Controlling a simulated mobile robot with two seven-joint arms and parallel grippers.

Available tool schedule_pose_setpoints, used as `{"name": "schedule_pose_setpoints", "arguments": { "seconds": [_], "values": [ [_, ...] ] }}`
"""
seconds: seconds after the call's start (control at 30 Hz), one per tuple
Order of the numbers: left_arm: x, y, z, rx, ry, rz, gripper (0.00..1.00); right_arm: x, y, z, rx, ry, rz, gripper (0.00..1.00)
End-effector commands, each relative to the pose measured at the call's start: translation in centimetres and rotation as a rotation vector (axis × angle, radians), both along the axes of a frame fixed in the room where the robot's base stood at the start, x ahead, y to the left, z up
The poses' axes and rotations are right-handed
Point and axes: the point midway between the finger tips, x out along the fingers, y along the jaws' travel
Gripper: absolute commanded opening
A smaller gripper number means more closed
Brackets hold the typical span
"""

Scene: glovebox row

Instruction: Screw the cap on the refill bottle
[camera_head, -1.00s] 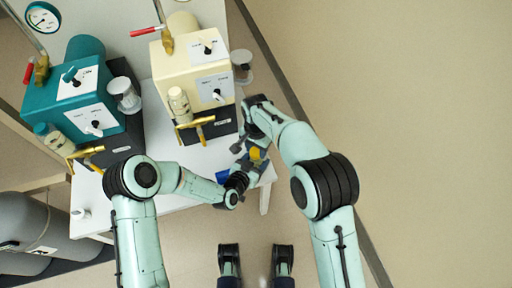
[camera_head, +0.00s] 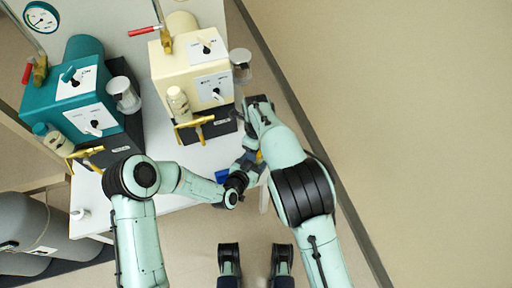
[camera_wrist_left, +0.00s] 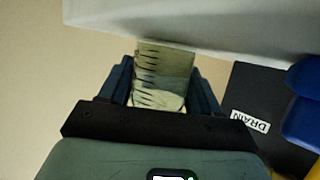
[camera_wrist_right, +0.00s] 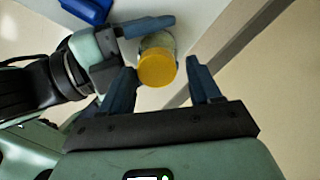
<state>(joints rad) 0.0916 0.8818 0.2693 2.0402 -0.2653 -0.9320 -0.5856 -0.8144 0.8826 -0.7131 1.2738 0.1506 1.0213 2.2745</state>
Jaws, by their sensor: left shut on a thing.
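The refill bottle (camera_wrist_left: 163,75) is clear with dark marks on its side. My left gripper (camera_wrist_left: 163,90) is shut on it, one finger on each side. In the right wrist view, the yellow cap (camera_wrist_right: 157,67) sits at the mouth of the bottle (camera_wrist_right: 158,40); I cannot tell whether it is threaded. The cap also shows as a small yellow patch in the head view (camera_head: 260,157), partly hidden by my right arm. My right gripper (camera_wrist_right: 163,85) is open, its fingers apart and near the cap, not closed on it.
A cream pump unit (camera_head: 185,72) and a teal pump unit (camera_head: 85,95) stand on the white bench (camera_head: 170,150). A blue object (camera_head: 222,176) lies at the bench's front edge. The floor right of the bench is clear.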

Motion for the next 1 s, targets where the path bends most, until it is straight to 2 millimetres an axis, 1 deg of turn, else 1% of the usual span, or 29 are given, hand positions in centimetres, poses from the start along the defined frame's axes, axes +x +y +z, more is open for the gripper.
{"name": "schedule_pose_setpoints", "arguments": {
  "seconds": [0.03, 0.17, 0.23, 0.4, 0.53, 0.63, 0.83, 0.9, 1.0],
  "values": [
    [0.1, 0.1, 0.0, 0.000, 0.000, 0.003, 0.00, -0.3, 0.3, 0.0, 0.003, 0.008, 0.005, 0.70],
    [0.1, 0.1, 0.0, 0.000, 0.000, 0.003, 0.00, -0.3, 0.3, 0.0, 0.004, 0.010, 0.007, 0.70],
    [0.2, 0.1, 0.0, 0.000, -0.001, 0.004, 0.00, -0.3, 0.4, 0.5, 0.005, 0.010, 0.008, 0.70],
    [0.1, 0.1, -0.1, 0.000, 0.001, 0.004, 0.00, -0.3, 0.5, 2.9, 0.008, 0.008, 0.010, 0.70],
    [0.1, 0.1, -0.1, 0.001, 0.001, 0.003, 0.00, -0.3, 0.4, 4.2, 0.006, 0.007, 0.008, 0.70],
    [0.1, 0.1, 0.0, 0.000, 0.001, 0.002, 0.00, -0.3, 0.3, 4.5, 0.004, 0.007, 0.008, 0.70],
    [0.1, 0.0, 0.0, 0.000, 0.001, 0.001, 0.00, -0.2, 0.2, 4.5, 0.002, 0.007, 0.006, 0.70],
    [0.1, 0.0, 0.0, 0.000, 0.000, 0.001, 0.00, -0.2, 0.2, 4.5, 0.002, 0.006, 0.008, 0.55],
    [0.0, 0.0, 0.0, 0.000, 0.000, 0.001, 0.00, -0.2, 0.2, 4.5, 0.002, 0.006, 0.043, 0.55]
  ]
}}
